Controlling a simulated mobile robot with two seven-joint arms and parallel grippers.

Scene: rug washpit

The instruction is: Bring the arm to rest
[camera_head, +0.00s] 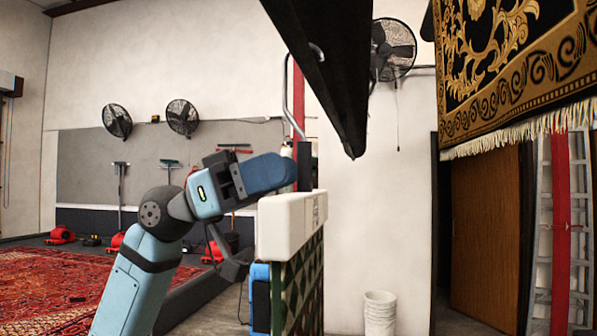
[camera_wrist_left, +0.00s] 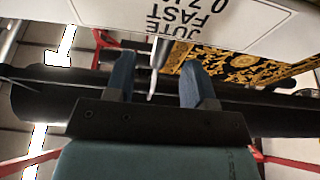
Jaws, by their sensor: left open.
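My left arm comes in from the lower left in the head view, and its blue gripper (camera_head: 278,171) is raised just above and left of a white block (camera_head: 290,224). In the left wrist view the gripper (camera_wrist_left: 158,72) has its two blue fingers apart, with nothing held between them. A white surface with the printed words "JUTE FAST" (camera_wrist_left: 190,22) fills the top of that view, close beyond the fingers. I cannot tell whether a finger touches it. My right gripper is not in view.
The white block tops a patterned panel (camera_head: 308,285). A dark beam (camera_head: 325,65) slants overhead, close to the gripper. A black and gold fringed rug (camera_head: 510,65) hangs at right. White buckets (camera_head: 380,312) stand on the floor, and a red rug (camera_head: 50,290) lies at left.

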